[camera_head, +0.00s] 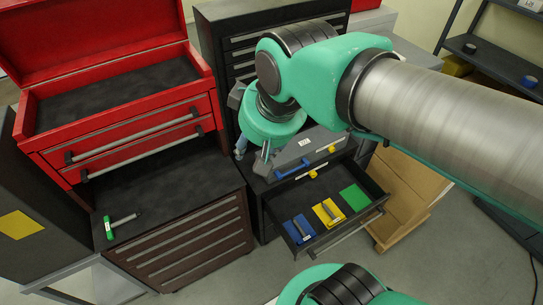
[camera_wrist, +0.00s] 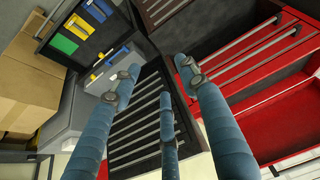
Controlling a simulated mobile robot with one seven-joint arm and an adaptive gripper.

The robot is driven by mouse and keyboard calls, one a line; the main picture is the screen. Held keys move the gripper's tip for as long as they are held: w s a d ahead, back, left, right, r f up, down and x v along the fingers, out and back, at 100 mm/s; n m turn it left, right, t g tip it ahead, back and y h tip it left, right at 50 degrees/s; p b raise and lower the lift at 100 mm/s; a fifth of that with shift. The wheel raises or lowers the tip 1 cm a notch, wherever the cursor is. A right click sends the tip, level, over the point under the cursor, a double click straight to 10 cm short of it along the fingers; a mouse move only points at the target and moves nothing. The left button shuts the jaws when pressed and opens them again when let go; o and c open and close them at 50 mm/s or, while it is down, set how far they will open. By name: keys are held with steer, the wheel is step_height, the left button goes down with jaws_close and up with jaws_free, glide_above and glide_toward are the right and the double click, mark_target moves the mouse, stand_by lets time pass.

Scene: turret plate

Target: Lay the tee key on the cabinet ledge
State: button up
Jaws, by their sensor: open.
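The tee key (camera_head: 122,221), with a green cross handle and a grey shaft, lies flat on the dark cabinet ledge (camera_head: 160,188) in front of the red tool chest. It lies near the ledge's left front corner, and nothing touches it. My gripper (camera_head: 252,160) is open and empty, well to the right of the key and higher up, near the open drawer. In the wrist view my gripper's fingers (camera_wrist: 160,78) are spread with nothing between them. I cannot make out the key in that view.
The red tool chest (camera_head: 130,125) stands at the back of the ledge with its lid up. An open drawer (camera_head: 335,237) juts out at right, holding blue, yellow and green inserts; tools lie on the blue and yellow ones. A cardboard box (camera_head: 410,185) stands beyond it.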

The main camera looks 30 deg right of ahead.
steer(key=shift+m, duration=0.7)
steer(key=s, duration=0.1)
steer(key=s+d+f, duration=0.1)
steer(key=s, duration=0.2)
steer(key=shift+s+d+f, duration=0.15)
steer(key=shift+s+d, duration=0.15)
steer(key=shift+d, duration=0.05)
step_height(320, 180, down, 15)
steer(key=b, duration=1.4)
steer(key=shift+r+b, duration=0.2)
steer(key=shift+b, duration=0.15)
